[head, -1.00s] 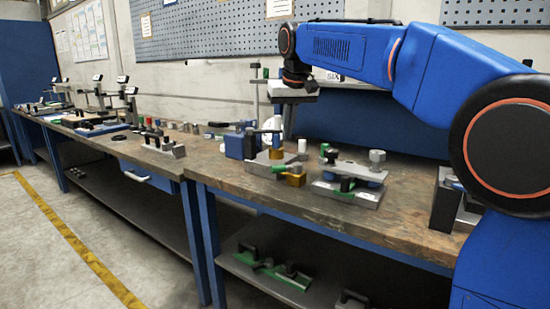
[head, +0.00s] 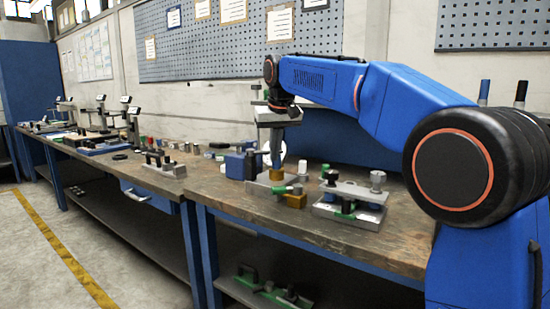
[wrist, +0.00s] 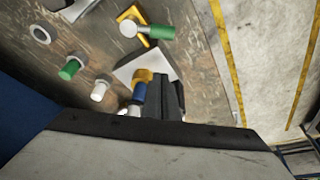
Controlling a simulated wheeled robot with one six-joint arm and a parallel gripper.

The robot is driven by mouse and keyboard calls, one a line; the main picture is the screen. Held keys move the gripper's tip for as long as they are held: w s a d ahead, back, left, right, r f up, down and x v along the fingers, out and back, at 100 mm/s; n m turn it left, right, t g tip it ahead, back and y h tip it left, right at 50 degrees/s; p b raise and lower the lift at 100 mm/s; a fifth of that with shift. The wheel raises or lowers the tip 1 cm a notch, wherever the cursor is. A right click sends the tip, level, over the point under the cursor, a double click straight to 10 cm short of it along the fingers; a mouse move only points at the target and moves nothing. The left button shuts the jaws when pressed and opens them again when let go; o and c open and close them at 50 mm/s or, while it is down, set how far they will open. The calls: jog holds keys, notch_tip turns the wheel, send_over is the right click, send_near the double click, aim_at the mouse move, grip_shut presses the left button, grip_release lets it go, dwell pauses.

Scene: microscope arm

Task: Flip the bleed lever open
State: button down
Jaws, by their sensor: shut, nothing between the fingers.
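My gripper (wrist: 168,98) is shut and empty, its dark fingers pointing down at the bench fixture. In the head view the gripper (head: 279,140) hangs over the fixture's grey plate (head: 262,187). A blue-handled lever (wrist: 139,93) with a brass-coloured base (wrist: 143,76) stands just left of the fingers in the wrist view, very close to them. I cannot tell whether they touch. It looks like the bleed lever, and its lower part is partly hidden. A green handle (wrist: 160,32) on a brass-coloured block sits farther up the wrist view.
A blue box (head: 236,166) stands left of the lever. A grey fixture with knobs (head: 352,192) is on the right. A green-capped peg (wrist: 71,68) and a white-capped peg (wrist: 100,90) stand nearby. The bench's front strip (head: 235,213) is clear.

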aim_at(284, 191)
jog(key=x, duration=0.7)
jog(key=shift+f, duration=0.3)
jog(key=shift+s+d+f, duration=0.1)
jog(key=shift+s+f, duration=0.1)
jog(key=shift+s, duration=0.4)
jog(key=shift+s+d+f, duration=0.15)
jog(key=shift+s+f, duration=0.05)
jog(key=shift+s, duration=0.4)
jog(key=shift+s+d+f, duration=0.1)
jog(key=shift+s+f, duration=0.05)
jog(key=shift+s, duration=0.45)
